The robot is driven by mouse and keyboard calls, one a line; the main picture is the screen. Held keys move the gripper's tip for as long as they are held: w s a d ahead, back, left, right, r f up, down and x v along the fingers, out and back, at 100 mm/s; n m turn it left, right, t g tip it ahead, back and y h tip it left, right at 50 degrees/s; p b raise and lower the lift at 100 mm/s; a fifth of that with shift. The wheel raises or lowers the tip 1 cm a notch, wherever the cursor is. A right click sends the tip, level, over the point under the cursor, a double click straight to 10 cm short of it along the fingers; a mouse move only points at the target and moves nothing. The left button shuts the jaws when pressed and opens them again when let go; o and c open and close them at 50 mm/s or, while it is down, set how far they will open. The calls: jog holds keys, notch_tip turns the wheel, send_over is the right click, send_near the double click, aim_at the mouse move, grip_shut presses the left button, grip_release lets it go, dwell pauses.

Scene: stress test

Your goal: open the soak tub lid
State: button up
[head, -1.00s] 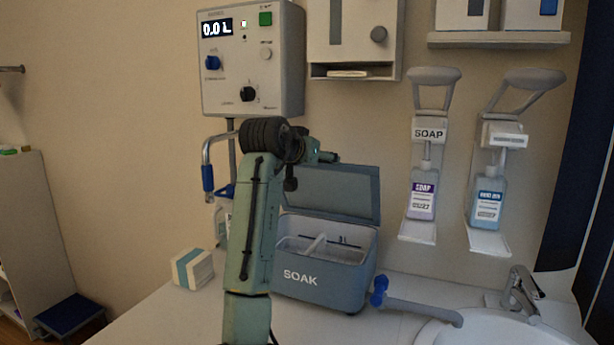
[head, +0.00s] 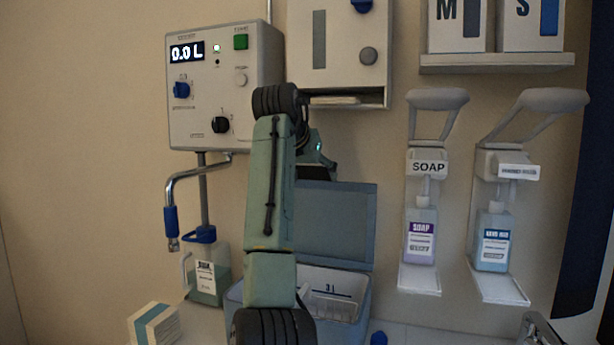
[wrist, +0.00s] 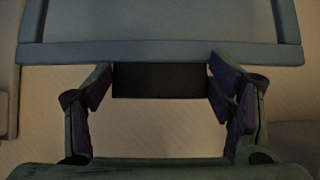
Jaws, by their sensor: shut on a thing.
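The soak tub (head: 356,309) stands on the counter at the lower middle of the head view, partly hidden behind my arm. Its blue-grey lid (head: 345,225) is raised and stands roughly upright behind the open tub. The lid's underside faces the camera. In the wrist view the lid's edge (wrist: 160,52) runs across the top, with a dark tab (wrist: 160,86) below it. My gripper (wrist: 161,74) is shut on this tab, one finger at each side. In the head view my gripper (head: 317,165) is at the lid's top edge, its fingers mostly hidden.
A control box (head: 222,85) with a bent pipe (head: 170,190) is on the wall at left. A bottle (head: 207,283) and a small box (head: 154,325) stand left of the tub. A dispenser (head: 345,55) hangs above the lid. Soap dispensers (head: 421,235) are at right.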

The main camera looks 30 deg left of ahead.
jog(key=shift+w, duration=0.15)
jog(key=o, duration=1.7)
jog(key=shift+f, duration=0.1)
jog(key=v, duration=1.2)
